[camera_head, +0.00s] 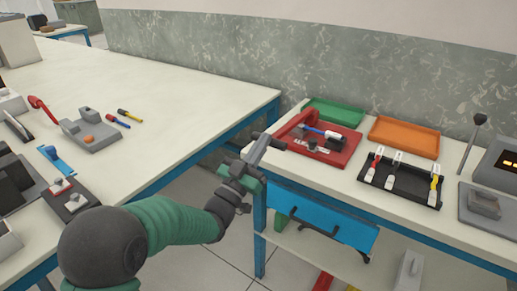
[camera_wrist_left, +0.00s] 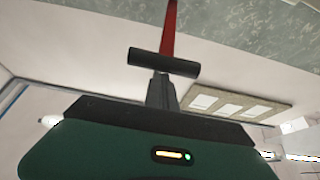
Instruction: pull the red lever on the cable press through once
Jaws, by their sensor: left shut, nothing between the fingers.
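A red lever (camera_head: 293,123) rises at the left of a red base or tray (camera_head: 340,157) on the right-hand table. In the left wrist view a red bar (camera_wrist_left: 170,28) runs up from a dark crossbar (camera_wrist_left: 163,62); the crossbar (camera_head: 269,140) also shows in the head view. My left gripper (camera_head: 257,153) is at the crossbar, its fingers (camera_wrist_left: 161,90) shut with nothing between them. The crossbar hides the fingertips, so I cannot tell whether they touch it. My right gripper is not in view.
A green tray (camera_head: 334,111), an orange tray (camera_head: 404,136) and a black holder (camera_head: 402,182) with tools share the right-hand table. A blue drawer front (camera_head: 322,213) hangs below its edge. The left-hand table (camera_head: 190,90) has free room at its far end.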

